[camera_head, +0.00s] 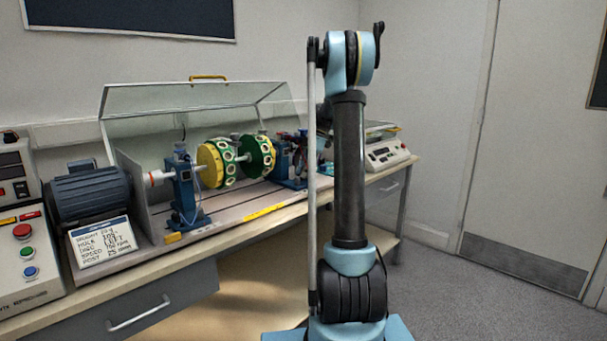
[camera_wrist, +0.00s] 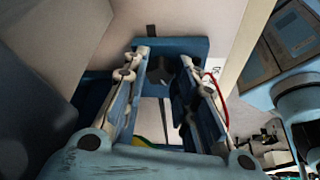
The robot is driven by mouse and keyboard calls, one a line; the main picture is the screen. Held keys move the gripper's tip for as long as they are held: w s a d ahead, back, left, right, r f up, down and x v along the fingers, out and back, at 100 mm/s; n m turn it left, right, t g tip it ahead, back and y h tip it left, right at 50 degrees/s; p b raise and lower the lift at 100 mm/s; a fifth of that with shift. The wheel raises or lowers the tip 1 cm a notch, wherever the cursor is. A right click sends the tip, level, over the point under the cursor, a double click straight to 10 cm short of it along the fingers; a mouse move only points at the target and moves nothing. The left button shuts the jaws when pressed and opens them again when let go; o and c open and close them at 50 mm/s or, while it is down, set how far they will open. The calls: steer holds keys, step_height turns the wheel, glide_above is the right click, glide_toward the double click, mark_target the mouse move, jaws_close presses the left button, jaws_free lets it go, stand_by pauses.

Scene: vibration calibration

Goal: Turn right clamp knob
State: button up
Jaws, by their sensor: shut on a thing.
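My gripper (camera_wrist: 163,70) is shut on the right clamp knob, a small dark piece (camera_wrist: 158,68) between its fingertips in the wrist view. The knob is mostly hidden by the fingers, and its angle cannot be told. The blue right bearing stand (camera_wrist: 172,45) is just beyond the fingertips. In the head view the right stand (camera_head: 288,166) is beyond the green disc, and my arm and gripper hide much of that area. The left blue bearing stand (camera_head: 184,190) stands clear on the rig.
A yellow disc (camera_head: 209,165) and a green disc (camera_head: 259,157) sit on the shaft between the stands. The clear cover (camera_head: 190,95) is raised behind. A motor (camera_head: 90,192) and a note card (camera_head: 103,240) are at left. A white instrument (camera_head: 385,154) is at right.

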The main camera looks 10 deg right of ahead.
stand_by(0.4)
steer(key=o, duration=1.1)
steer(key=shift+c, duration=0.2)
steer(key=v, duration=1.2)
steer(key=shift+w+a, duration=0.1)
steer(key=shift+w, duration=0.05)
